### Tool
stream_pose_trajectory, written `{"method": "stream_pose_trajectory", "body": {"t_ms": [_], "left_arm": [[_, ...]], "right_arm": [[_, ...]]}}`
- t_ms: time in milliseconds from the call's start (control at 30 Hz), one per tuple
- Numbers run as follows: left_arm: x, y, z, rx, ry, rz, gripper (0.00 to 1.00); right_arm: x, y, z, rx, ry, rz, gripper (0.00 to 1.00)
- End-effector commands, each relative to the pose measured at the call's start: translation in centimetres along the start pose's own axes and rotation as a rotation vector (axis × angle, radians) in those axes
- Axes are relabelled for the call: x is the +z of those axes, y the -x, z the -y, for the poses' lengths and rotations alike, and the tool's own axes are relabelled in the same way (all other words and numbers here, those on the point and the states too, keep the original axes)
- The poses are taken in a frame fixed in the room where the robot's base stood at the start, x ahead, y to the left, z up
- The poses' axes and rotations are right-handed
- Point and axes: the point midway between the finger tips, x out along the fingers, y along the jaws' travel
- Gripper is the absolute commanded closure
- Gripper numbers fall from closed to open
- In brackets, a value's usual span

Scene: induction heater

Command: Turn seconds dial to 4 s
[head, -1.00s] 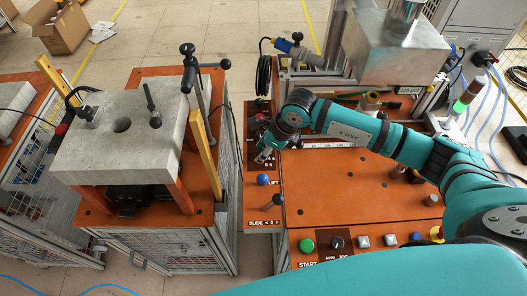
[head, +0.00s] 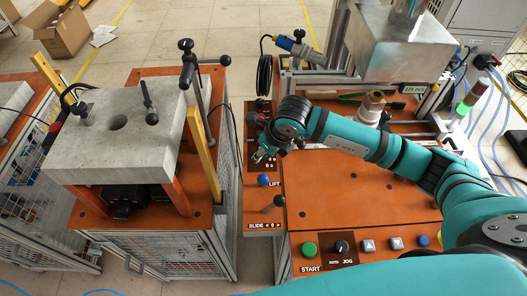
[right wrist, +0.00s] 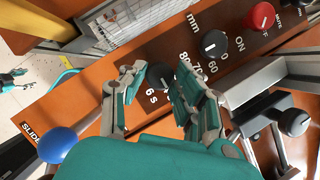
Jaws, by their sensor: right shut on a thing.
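The seconds dial (right wrist: 160,76) is a small black knob on the orange panel, between the fingers of my right gripper (right wrist: 163,80) in the right wrist view. The gripper is shut on it, and the fingers partly hide it. White print beside it reads "6 s" in the right wrist view. In the head view my right gripper (head: 263,152) is down at the narrow left panel and covers the dial. My left gripper is out of view.
A black knob (right wrist: 214,43) marked in mm and a red knob (right wrist: 262,15) by "ON" lie farther along the panel. A blue ball handle (right wrist: 57,144) stands near the "SLIDE" end. A cart with a grey block (head: 120,135) stands left of the panel.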

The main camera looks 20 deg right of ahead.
Motion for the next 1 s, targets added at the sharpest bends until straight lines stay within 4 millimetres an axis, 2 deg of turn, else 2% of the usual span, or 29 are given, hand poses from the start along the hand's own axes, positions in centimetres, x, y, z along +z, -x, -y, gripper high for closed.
{"method": "stream_pose_trajectory", "body": {"t_ms": [200,233,400,667,767,867,1000], "left_arm": [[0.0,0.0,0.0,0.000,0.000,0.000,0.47],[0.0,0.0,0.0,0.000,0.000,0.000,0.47],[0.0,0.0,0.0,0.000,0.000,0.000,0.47],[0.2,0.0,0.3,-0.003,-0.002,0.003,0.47],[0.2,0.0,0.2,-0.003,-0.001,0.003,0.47],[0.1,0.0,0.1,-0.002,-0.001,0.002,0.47],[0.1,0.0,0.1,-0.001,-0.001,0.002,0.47]], "right_arm": [[0.1,0.1,0.1,-0.003,0.000,0.002,1.00],[0.1,0.1,0.1,-0.003,0.000,0.002,0.67],[0.1,0.1,0.1,-0.002,0.000,0.001,0.47],[0.0,0.1,0.0,0.000,0.001,0.001,0.47],[0.1,0.7,0.1,-0.001,0.002,0.003,0.47],[0.1,2.2,0.1,-0.001,0.001,0.003,0.47],[0.1,5.2,0.1,-0.003,0.003,0.005,0.47]]}}
